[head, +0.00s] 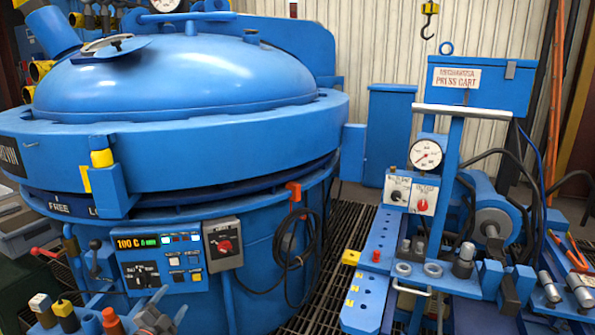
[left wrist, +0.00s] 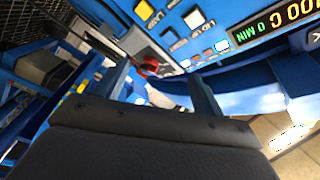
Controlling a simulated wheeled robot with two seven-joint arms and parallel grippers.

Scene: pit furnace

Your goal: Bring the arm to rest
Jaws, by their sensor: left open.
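My left gripper (left wrist: 160,84) shows in the left wrist view, with its two fingers apart and nothing visible between them. Beyond the fingers is the furnace control panel (left wrist: 205,38), seen tilted, with lit buttons and a green readout. A red switch knob (left wrist: 148,66) appears near and beyond the fingertips; I cannot tell the exact gap. In the head view the same panel (head: 160,262) reads 100 C, beside the grey switch box (head: 222,258). My right gripper is in neither view.
The blue pit furnace (head: 160,150) has its domed lid (head: 180,80) down. The press cart (head: 425,235) stands at the right, with dark grating (head: 330,290) between them. A cable (head: 290,250) hangs on the furnace side. Levers and knobs (head: 85,315) crowd the lower left.

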